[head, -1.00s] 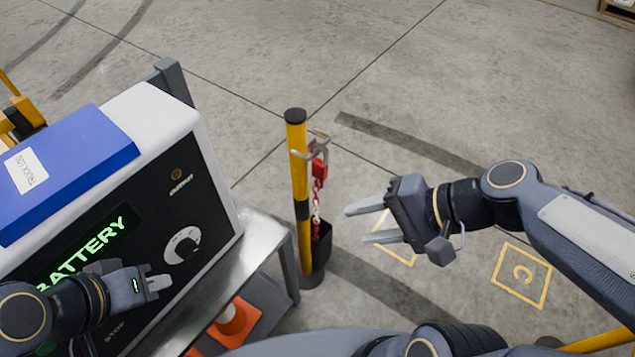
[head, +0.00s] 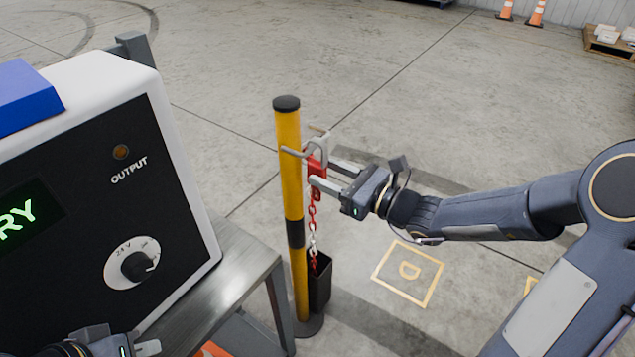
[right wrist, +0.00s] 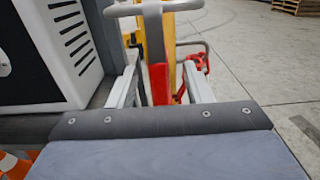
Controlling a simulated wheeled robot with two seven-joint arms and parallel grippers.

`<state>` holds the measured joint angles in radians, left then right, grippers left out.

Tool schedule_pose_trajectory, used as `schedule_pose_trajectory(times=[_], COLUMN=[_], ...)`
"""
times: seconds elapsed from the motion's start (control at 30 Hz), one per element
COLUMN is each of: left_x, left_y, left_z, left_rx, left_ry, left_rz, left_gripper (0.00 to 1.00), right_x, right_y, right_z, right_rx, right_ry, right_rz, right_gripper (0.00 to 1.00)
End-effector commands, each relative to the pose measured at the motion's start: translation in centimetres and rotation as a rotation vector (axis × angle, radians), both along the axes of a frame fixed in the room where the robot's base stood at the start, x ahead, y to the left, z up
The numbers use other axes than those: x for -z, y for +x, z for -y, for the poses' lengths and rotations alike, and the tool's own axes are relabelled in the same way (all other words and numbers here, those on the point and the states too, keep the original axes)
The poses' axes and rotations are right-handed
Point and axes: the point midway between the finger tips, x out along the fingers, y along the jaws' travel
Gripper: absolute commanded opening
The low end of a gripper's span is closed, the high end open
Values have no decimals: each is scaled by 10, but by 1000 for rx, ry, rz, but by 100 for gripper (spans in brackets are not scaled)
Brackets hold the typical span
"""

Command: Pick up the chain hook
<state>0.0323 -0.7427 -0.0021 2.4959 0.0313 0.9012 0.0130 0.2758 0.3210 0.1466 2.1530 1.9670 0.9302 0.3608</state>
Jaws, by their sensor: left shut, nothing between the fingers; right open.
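The chain hook (head: 317,168), a red body with a grey hooked top, hangs at a bracket near the top of the yellow and black post (head: 291,190). A red and white chain (head: 312,215) hangs below it. My right gripper (head: 322,172) is open, with its fingers reaching to either side of the red body. In the right wrist view the red body (right wrist: 160,84) stands between the two open fingers (right wrist: 162,88), with visible gaps. My left gripper (head: 150,348) is shut and empty at the bottom edge, beside the battery unit.
The white and black battery unit (head: 120,190) stands on a metal bench (head: 235,275) at left, with a blue box (head: 25,95) on top. A dark holder (head: 320,283) is at the post's lower part. Floor to the right is clear. Cones (head: 536,14) and a pallet (head: 610,42) are far back.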

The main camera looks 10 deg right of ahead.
Motion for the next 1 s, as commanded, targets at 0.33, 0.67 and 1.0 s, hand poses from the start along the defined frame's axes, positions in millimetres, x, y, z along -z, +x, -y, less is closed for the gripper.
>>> schedule_pose_trajectory(times=[0.33,0.67,1.0], left_x=[8,8,7], left_y=[0,0,0], left_z=[0,0,0], left_rx=[0,0,0], left_ry=[0,0,0], left_rz=[0,-1,0], left_gripper=[0,0,0], right_x=[1,1,1], right_y=[22,22,22], right_z=[-23,-23,-23], right_rx=[-2,-2,-2], right_ry=[-1,-1,-1], right_rz=[2,1,3], right_gripper=[45,22,0])
